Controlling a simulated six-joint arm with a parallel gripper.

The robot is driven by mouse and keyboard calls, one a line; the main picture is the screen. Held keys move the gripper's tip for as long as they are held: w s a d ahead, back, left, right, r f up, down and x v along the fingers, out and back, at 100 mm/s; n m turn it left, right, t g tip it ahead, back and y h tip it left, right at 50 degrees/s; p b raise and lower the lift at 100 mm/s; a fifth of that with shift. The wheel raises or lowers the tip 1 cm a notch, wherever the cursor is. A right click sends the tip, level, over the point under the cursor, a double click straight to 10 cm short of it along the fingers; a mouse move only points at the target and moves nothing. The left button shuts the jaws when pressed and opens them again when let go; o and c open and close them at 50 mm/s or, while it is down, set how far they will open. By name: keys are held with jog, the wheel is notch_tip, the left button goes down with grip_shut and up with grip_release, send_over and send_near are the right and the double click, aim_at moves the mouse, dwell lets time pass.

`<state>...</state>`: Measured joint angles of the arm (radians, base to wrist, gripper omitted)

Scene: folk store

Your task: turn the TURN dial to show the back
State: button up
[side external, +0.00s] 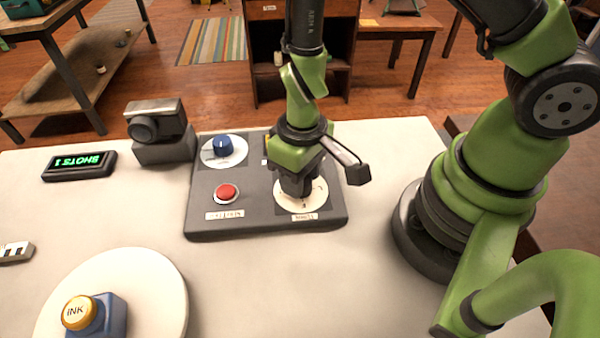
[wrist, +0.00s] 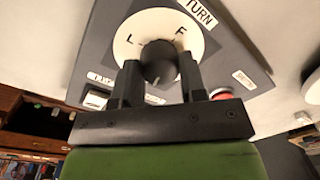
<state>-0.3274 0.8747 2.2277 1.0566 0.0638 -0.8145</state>
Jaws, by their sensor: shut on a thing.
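The TURN dial has a dark round knob (wrist: 158,60) on a cream disc (wrist: 128,42) lettered F and L, with a TURN label (wrist: 201,12) beside it. In the side view its disc (side external: 318,199) is at the front right of the dark control panel (side external: 255,222). My gripper (side external: 298,190) points down over this disc and is shut on the knob; its fingers (wrist: 160,82) sit on either side of the knob in the wrist view. The gripper covers the knob in the side view. I cannot tell which letter the knob points to.
The panel also carries a blue dial (side external: 222,147) and a red button (side external: 226,193). A camera (side external: 157,130) stands behind left, near a green-lettered display (side external: 79,164). A blue ink block (side external: 105,313) sits on a round white turntable (side external: 150,280) at front left.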

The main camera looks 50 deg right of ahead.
jog(key=shift+m, duration=1.2)
jog(key=o, duration=0.9)
